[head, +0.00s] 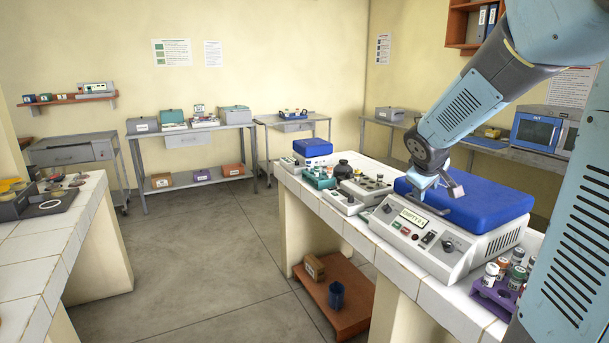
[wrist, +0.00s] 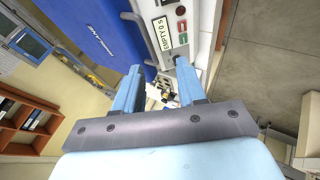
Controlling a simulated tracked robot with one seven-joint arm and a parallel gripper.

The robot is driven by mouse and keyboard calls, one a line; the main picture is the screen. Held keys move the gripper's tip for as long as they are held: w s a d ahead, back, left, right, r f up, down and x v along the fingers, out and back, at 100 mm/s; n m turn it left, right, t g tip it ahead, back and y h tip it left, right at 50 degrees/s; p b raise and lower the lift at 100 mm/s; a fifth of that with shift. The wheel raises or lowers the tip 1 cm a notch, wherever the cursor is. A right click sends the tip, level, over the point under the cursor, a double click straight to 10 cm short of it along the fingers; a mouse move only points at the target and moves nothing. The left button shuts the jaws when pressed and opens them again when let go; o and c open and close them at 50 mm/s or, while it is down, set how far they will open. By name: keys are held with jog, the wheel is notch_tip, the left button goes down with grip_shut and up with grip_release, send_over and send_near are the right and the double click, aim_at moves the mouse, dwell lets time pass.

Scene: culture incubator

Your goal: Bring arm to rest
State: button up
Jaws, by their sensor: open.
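My gripper (head: 441,187) hangs at the end of my blue arm, just in front of and over the blue lid of a white benchtop device (head: 425,238). In the wrist view, my gripper (wrist: 157,75) has its two blue fingers apart with nothing held between them. The device's blue lid (head: 485,200) looks shut. Its front panel has a display, buttons and a knob; the display reads EMPTY and also shows in the wrist view (wrist: 163,35). I cannot tell whether the gripper touches the lid.
A purple rack (head: 493,295) with capped vials stands close by on the right of the tiled bench. Smaller instruments (head: 365,187) stand behind the device. Another tiled bench (head: 60,235) is at left, with open floor (head: 205,260) between. A microwave-like appliance (head: 538,130) is at back right.

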jog(key=s+a+r+m+y, duration=0.1)
jog(key=s+a, duration=0.3)
jog(key=s, duration=0.4)
jog(key=s+a+r+m+y, duration=0.1)
jog(key=s+a, duration=0.3)
jog(key=s, duration=0.5)
jog(key=s+a+r+m+g+y, duration=0.1)
jog(key=s+a+r+m+y, duration=0.1)
jog(key=s, duration=0.7)
jog(key=shift+a+r+m, duration=0.2)
jog(key=shift+a+m, duration=0.4)
jog(key=shift+a, duration=0.3)
jog(key=shift+s, duration=0.15)
